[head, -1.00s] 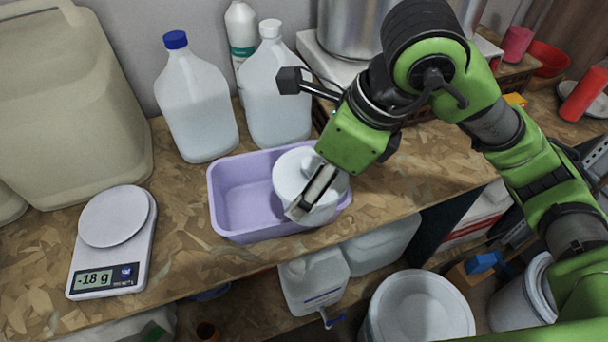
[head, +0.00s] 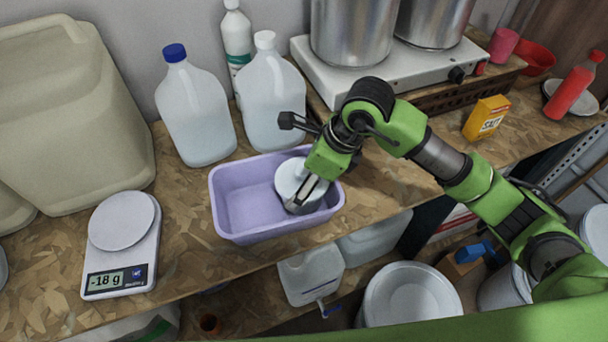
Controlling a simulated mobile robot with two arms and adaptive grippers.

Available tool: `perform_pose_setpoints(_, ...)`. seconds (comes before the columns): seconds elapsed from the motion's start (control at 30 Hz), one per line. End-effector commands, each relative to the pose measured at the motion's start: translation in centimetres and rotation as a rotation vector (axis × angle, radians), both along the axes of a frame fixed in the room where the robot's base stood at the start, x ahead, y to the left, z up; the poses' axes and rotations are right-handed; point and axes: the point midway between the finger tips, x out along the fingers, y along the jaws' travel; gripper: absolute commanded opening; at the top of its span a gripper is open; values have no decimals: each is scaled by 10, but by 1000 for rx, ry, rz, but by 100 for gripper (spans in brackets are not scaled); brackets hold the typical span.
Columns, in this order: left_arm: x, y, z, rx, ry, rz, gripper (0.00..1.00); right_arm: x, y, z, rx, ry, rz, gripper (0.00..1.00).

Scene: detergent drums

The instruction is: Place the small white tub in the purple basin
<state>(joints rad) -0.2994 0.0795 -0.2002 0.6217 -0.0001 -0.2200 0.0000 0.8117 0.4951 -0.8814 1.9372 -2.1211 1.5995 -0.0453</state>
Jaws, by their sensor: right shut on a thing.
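The purple basin (head: 240,203) stands on the wood-chip bench in the middle of the head view. The small white tub (head: 289,177) is inside the right part of the basin, its lid up and its lower side in shadow. My right gripper (head: 303,195) reaches in from the upper right and is shut on the tub, hiding part of its lid and side. I cannot tell whether the tub's base touches the basin floor. My left gripper is not in view.
A scale (head: 122,245) reading -18 g is left of the basin. Jugs (head: 195,115) (head: 270,105) stand close behind it. A hotplate (head: 375,75) with steel pots and a yellow salt box (head: 486,118) are at the back right. The basin's left half is empty.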

Motion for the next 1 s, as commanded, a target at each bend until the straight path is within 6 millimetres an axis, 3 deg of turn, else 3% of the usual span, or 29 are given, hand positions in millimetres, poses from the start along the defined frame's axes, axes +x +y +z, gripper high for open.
perform_pose_setpoints(0.3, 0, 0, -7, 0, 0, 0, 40, 0, 0, -5, 0, -1, 0, 54)
perform_pose_setpoints(0.33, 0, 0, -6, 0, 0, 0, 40, 0, 0, -4, 0, -1, 0, 81)
perform_pose_setpoints(0.37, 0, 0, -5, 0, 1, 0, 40, 0, 0, -3, 0, -1, 0, 83)
perform_pose_setpoints(0.77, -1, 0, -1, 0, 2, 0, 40, 0, -1, 3, 0, -2, -2, 83)
perform_pose_setpoints(1.0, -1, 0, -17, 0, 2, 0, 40, -6, -18, 46, 0, -7, -2, 83)
